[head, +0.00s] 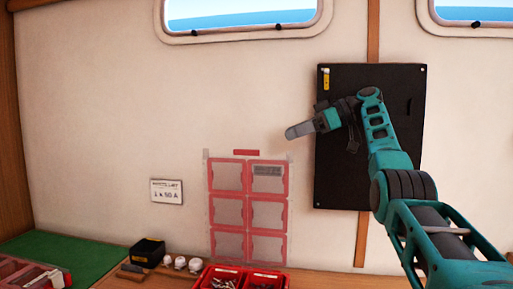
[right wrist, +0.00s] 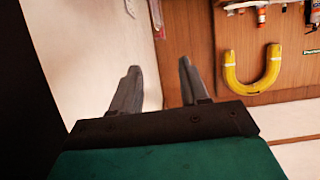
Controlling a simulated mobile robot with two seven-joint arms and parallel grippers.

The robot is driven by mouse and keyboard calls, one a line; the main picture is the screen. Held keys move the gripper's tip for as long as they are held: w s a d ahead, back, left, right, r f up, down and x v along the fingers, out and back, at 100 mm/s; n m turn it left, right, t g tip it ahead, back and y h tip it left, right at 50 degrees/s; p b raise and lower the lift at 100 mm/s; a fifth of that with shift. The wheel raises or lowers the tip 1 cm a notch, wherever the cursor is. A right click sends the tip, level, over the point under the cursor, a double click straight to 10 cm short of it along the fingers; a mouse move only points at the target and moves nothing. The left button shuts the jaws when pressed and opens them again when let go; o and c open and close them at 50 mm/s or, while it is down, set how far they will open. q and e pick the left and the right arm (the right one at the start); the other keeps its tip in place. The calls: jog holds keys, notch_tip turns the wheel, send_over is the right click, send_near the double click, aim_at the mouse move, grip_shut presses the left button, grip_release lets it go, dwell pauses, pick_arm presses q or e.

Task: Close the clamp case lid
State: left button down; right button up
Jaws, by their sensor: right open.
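I cannot tell for sure which thing is the clamp case. A small black box (head: 147,252) stands on the counter below the wall; whether it has a raised lid is too small to tell. My right gripper (head: 299,131) is raised in front of the wall, well above the counter and to the right of the black box. In the right wrist view its two fingers (right wrist: 157,82) are apart with nothing between them. My left gripper is in neither view.
A black panel (head: 333,180) hangs on the wall behind my right arm. Red bins (head: 240,270) with small parts, white round items (head: 181,262) and a green mat (head: 75,240) line the counter. A yellow U-shaped coil (right wrist: 252,80) shows on wood in the right wrist view.

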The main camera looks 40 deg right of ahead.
jog(key=x, duration=1.1)
jog(key=shift+w+a+f, duration=0.1)
jog(key=shift+w+a, duration=0.1)
jog(key=shift+a, duration=0.05)
grip_shut()
